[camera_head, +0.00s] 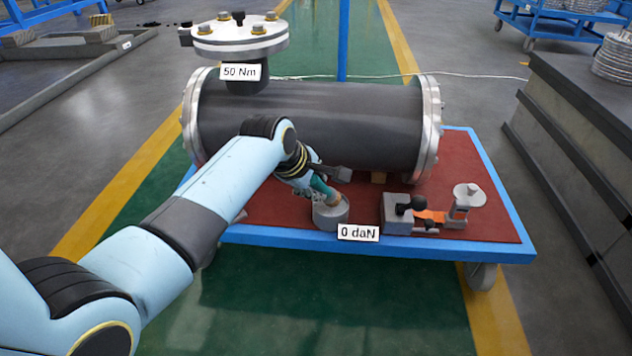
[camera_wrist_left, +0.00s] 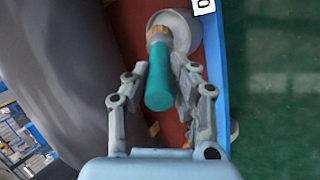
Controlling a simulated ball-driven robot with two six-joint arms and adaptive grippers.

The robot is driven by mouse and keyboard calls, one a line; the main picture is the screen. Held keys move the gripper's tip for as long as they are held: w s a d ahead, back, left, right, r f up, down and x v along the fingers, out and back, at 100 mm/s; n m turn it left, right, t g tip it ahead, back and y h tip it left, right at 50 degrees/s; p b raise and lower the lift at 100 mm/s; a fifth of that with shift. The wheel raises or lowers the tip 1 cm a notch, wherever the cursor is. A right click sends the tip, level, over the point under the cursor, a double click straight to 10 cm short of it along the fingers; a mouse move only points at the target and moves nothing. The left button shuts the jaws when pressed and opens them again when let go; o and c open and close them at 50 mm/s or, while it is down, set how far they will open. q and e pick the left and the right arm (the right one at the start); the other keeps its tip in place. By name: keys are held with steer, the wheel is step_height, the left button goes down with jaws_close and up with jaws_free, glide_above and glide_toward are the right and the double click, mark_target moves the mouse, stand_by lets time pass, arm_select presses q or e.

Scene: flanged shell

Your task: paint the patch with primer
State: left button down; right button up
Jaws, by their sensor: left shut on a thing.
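My left gripper (camera_head: 325,182) is shut on the teal handle of a brush (camera_wrist_left: 159,85), low in front of the dark grey shell (camera_head: 330,122). The wrist view shows the fingers on both sides of the handle. The brush's brownish lower end points into a round grey pot (camera_head: 331,214) near the cart's front edge; the pot also shows in the wrist view (camera_wrist_left: 184,36). How deep the tip reaches I cannot tell. I cannot make out a distinct patch on the shell; my arm hides part of its front. My right gripper is not in view.
A grey tool with an orange part (camera_head: 430,215) lies right of the pot. The shell rests on a red-topped blue cart (camera_head: 490,212), with a bolted flange (camera_head: 239,36) on its upper left. A dark bench (camera_head: 590,130) stands at right. Red surface right of the tool is free.

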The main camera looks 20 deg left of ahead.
arm_select(q)
steer(key=shift+f, duration=0.45)
stand_by(2.2)
